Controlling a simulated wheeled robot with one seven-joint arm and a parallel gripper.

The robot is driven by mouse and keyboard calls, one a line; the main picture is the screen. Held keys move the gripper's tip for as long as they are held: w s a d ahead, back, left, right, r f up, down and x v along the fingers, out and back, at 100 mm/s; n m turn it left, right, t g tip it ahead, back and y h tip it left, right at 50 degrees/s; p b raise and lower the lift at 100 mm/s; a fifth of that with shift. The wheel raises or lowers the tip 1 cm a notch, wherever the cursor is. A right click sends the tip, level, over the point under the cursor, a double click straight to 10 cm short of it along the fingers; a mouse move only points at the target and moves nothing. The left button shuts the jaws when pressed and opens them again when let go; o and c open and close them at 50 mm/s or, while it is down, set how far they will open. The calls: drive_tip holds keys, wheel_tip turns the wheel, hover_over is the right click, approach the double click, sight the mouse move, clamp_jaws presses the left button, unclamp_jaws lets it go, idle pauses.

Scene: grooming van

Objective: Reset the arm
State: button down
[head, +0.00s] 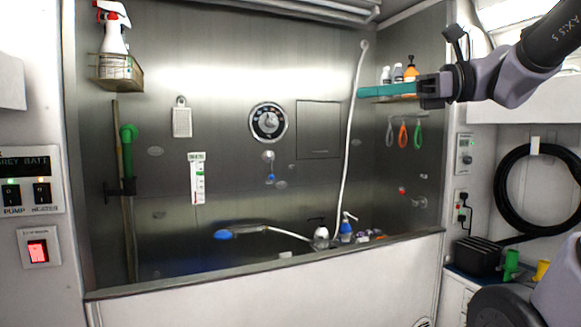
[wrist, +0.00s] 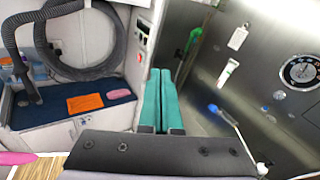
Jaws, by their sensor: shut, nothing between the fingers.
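My gripper (head: 388,91) reaches in from the upper right of the head view, its teal fingers pointing left. In the wrist view my gripper (wrist: 157,100) shows its two teal fingers side by side, pressed together with nothing between them. It is raised in the air in front of the steel tub wall, well above the tub rim. In the head view it overlaps the shelf with bottles at the back right. My arm enters from the upper right corner.
The steel tub's front rim (head: 260,264) crosses the head view. A blue-headed sprayer (head: 224,234) lies above the rim. A white hose (head: 351,140) hangs on the back wall. A corner basket (head: 120,84) holds a spray bottle. A black coiled hose (head: 502,200) hangs at right.

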wheel_tip(320, 180, down, 7)
drive_tip(key=s+n+h, duration=0.2)
drive_tip(key=n+h, duration=0.2)
drive_tip(key=w+d+f+n+t+h, duration=0.2)
drive_tip(key=d+f+n+t+h, duration=0.1)
drive_tip(key=d+f+n+h, duration=0.5)
drive_tip(key=d+n+h, duration=0.2)
drive_tip(key=shift+w+f+n, duration=0.15)
drive_tip(key=shift+f+n, duration=0.25)
